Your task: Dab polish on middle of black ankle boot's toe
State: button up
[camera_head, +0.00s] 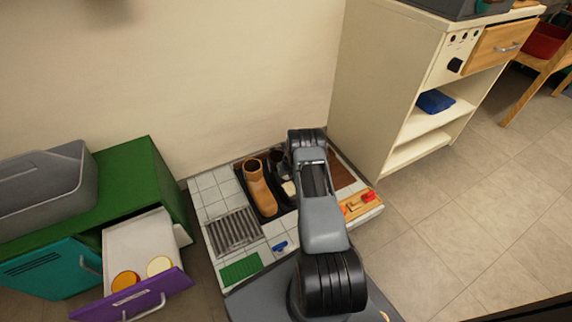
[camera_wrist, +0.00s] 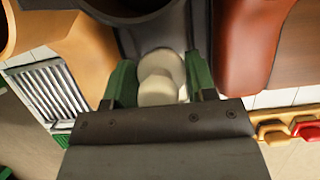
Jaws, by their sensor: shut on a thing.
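The black ankle boot (camera_wrist: 140,38) stands in the middle of the wrist view, its dark opening at the top edge. In the head view, only part of the black boot (camera_head: 281,167) shows beside my arm. My gripper (camera_wrist: 161,84) has green fingers and is shut on a cream, round-ended dauber (camera_wrist: 158,92). The dauber is over the boot's toe area; I cannot tell whether it touches. In the head view, the cream dauber (camera_head: 289,188) shows just left of my arm. The toe's tip is hidden behind the dauber and gripper.
A tan boot (camera_head: 258,190) stands close on the left, and a red-brown boot (camera_wrist: 250,45) close on the right. A metal grate (camera_head: 233,231) lies front left. A wooden block with red pieces (camera_head: 358,204) lies right. An open purple drawer (camera_head: 132,300) holds round tins.

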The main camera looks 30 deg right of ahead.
jog(key=shift+a+r+p, duration=0.1)
jog(key=shift+r+p, duration=0.95)
jog(key=shift+r, duration=0.7)
